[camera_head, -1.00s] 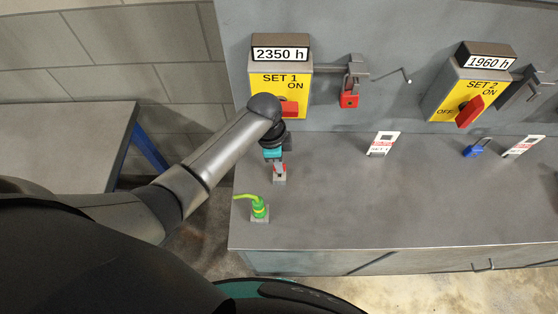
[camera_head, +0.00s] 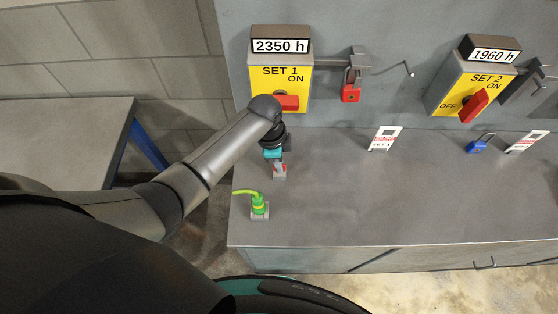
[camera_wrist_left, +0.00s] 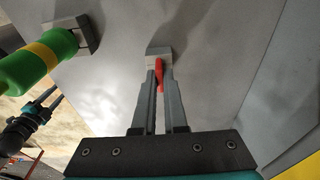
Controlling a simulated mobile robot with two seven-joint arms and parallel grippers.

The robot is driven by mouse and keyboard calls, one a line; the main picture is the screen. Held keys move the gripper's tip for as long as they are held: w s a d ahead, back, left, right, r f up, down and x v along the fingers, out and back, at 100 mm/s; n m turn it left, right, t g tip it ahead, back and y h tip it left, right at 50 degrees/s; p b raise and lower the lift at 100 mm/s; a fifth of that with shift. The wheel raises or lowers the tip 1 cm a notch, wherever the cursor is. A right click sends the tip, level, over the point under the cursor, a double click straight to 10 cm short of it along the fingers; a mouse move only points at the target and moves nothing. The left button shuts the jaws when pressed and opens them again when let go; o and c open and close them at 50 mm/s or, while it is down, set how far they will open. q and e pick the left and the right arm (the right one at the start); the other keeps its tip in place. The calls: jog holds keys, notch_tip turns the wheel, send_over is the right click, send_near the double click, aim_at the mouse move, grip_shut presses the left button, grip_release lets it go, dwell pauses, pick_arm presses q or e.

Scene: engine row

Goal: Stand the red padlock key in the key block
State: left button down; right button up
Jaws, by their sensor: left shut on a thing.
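The red padlock key (camera_wrist_left: 159,74) is between the fingers of my left gripper (camera_wrist_left: 159,92), which is shut on it. The small grey key block (camera_wrist_left: 158,52) is right at the fingertips in the left wrist view. In the head view my left gripper (camera_head: 278,163) points down over the key block (camera_head: 280,174) on the grey bench top, and only a bit of red shows there. The key's lower end is at the block, but I cannot tell whether it is in the slot.
A green plug-like piece (camera_head: 259,205) stands on a small block near the bench's left edge and shows large in the left wrist view (camera_wrist_left: 38,60). A red padlock (camera_head: 350,93) hangs on the wall. A tag (camera_head: 384,138) and a blue padlock (camera_head: 477,146) are farther right.

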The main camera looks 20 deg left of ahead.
pick_arm(q)
jog(key=c, duration=0.9)
grip_release()
jog(key=r, duration=0.5)
jog(key=a+r+p, duration=0.1)
jog(key=r, duration=0.4)
jog(key=a+r, duration=0.1)
jog(key=r, duration=0.4)
jog(key=shift+s, duration=0.25)
jog(key=shift+s, duration=0.1)
